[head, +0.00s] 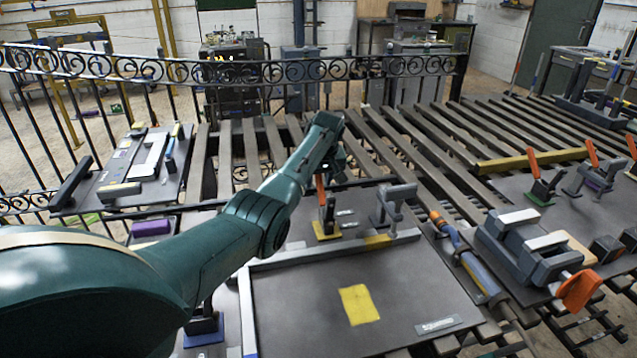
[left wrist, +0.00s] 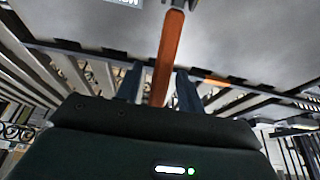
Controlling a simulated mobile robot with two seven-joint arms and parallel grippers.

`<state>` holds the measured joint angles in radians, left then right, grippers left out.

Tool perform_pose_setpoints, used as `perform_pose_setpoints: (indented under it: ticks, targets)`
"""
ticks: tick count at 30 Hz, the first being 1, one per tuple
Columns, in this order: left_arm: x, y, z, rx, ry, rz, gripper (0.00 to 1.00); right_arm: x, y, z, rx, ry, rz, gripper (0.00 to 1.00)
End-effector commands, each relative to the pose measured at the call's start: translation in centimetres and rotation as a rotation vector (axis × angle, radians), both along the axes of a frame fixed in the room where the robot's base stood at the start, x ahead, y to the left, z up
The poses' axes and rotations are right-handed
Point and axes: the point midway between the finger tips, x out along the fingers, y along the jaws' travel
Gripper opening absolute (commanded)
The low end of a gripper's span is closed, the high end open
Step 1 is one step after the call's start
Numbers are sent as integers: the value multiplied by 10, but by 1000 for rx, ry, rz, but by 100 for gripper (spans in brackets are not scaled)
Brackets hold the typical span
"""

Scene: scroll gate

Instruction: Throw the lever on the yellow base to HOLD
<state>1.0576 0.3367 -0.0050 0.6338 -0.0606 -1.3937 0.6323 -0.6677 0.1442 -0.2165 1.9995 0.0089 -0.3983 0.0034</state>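The lever (head: 328,212) on the yellow base (head: 326,232) stands near the back of the dark panel, its orange handle (head: 320,186) roughly upright. My left gripper (head: 332,165) reaches the handle top from above; its fingers are mostly hidden by my arm in the head view. In the left wrist view the orange handle (left wrist: 166,60) runs between the two fingers of my left gripper (left wrist: 158,92). The fingers are open, with gaps visible beside the handle. A small pale label plate (head: 345,212) is beside the lever; its text is unreadable. My right gripper is not in view.
A grey clamp (head: 396,204) stands just right of the lever. Another orange-handled lever on a green base (head: 540,198) is at the right. A blue base (head: 204,330) sits under my left arm. A yellow square (head: 358,304) lies on the clear front panel.

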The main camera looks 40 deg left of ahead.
Motion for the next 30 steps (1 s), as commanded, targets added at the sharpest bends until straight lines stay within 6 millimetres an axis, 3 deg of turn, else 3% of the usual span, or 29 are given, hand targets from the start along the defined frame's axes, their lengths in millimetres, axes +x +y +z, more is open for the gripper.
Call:
perform_pose_setpoints:
  ticks: [6, 15, 30]
  targets:
    - [2, 4, -11, 1, 1, 0, 38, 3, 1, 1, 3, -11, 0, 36]
    - [2, 4, -12, 1, 1, 0, 38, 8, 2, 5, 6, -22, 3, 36]
    - [2, 4, -12, 0, 2, -1, 0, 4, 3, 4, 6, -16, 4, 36]
